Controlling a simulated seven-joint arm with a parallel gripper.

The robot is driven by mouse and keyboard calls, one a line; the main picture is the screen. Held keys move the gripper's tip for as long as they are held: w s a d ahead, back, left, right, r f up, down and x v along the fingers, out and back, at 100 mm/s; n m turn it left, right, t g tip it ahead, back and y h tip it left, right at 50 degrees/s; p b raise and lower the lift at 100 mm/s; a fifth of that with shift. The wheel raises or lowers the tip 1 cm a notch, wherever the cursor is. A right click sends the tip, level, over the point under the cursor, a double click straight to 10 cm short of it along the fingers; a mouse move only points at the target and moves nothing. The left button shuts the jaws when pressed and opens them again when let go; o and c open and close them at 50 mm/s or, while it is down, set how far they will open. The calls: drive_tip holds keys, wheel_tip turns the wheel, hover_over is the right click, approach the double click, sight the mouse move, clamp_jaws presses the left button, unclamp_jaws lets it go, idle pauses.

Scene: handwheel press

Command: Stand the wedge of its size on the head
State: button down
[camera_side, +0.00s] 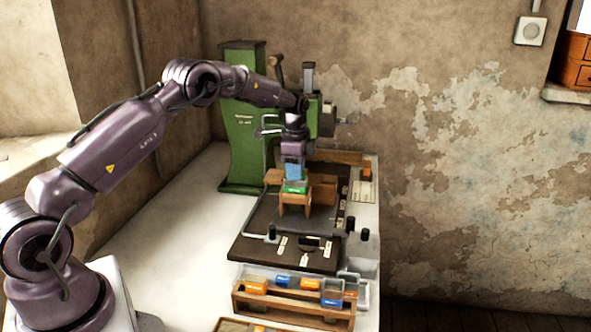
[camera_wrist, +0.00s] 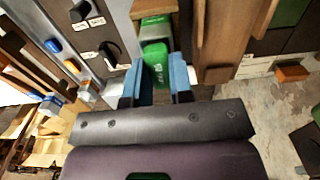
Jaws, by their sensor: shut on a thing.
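My gripper (camera_side: 294,169) has blue fingers and points down over the dark work board. In the wrist view my gripper (camera_wrist: 157,80) is shut on a green wedge (camera_wrist: 157,62) with white lettering. In the side view the green wedge (camera_side: 296,187) shows just under the fingers, at the top of a small wooden stand (camera_side: 294,204). I cannot tell whether it touches the stand. Another green-topped piece (camera_wrist: 155,20) lies just beyond the held wedge in the wrist view. The green press (camera_side: 243,130) stands behind; my arm partly hides its head.
A wooden rack (camera_side: 290,310) at the front holds clear bins with orange and blue pieces. A wooden block (camera_side: 323,189) stands right of the gripper. The white tabletop (camera_side: 190,220) is clear at left.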

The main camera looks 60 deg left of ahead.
drive_tip(key=c, duration=0.9)
unclamp_jaws()
wheel_tip(320, 180, up, 13)
